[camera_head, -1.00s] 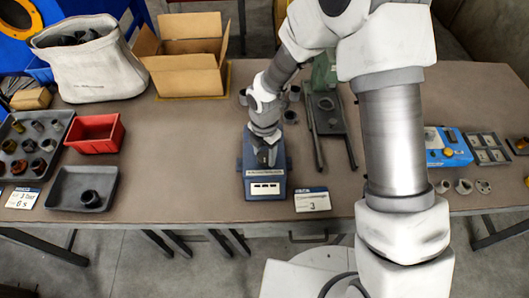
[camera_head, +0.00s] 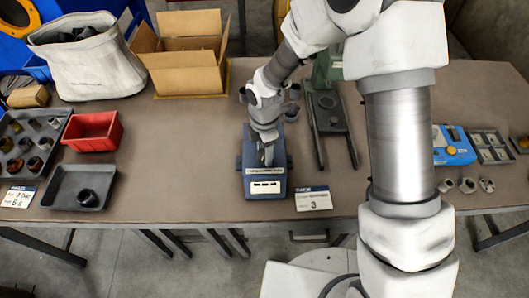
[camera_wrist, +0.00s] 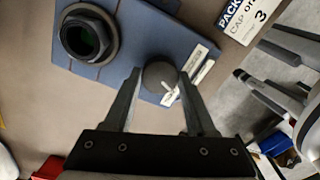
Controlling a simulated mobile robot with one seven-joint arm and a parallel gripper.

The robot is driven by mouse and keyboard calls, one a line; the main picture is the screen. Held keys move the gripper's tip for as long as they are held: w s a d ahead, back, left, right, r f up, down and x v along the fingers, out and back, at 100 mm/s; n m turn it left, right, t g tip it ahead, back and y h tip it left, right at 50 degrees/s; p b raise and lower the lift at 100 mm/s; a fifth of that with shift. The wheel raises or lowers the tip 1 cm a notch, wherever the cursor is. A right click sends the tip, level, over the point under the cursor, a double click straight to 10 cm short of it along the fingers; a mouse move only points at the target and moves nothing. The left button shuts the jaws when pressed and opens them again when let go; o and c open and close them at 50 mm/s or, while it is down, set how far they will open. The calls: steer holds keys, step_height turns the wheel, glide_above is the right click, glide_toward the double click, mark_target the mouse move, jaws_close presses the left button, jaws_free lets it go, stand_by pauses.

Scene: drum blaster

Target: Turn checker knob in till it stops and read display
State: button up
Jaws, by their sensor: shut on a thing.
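The blue checker (camera_head: 264,178) stands on the table in front of me, with a white label strip on its front edge. In the wrist view its dark round knob (camera_wrist: 160,76) has a white pointer mark. My gripper (camera_wrist: 161,92) has one finger on each side of the knob and is shut on it. In the head view my gripper (camera_head: 267,155) comes down over the checker and hides the knob. A dark threaded ring (camera_wrist: 87,36) sits on the checker's blue body (camera_wrist: 140,30) in the wrist view. The text on the white strip (camera_wrist: 190,72) is too small to read.
A white card with a 3 (camera_head: 313,199) lies right of the checker. A dark plate with two rails (camera_head: 329,115) stands behind it. An open cardboard box (camera_head: 188,55), a red bin (camera_head: 92,131) and a grey tray (camera_head: 80,187) are to the left.

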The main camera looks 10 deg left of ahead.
steer(key=m+b, duration=0.1)
steer(key=m, duration=0.3)
steer(key=shift+m+b, duration=0.3)
steer(key=shift+b, duration=0.1)
steer(key=m+b, duration=0.1)
steer(key=m, duration=0.2)
steer(key=shift+m, duration=0.4)
steer(key=m+b, duration=0.1)
steer(key=m, duration=0.3)
steer(key=shift+b, duration=0.4)
steer(key=m, duration=0.3)
steer(key=shift+b, duration=0.35)
steer(key=o, duration=1.4)
steer(key=shift+c, duration=0.2)
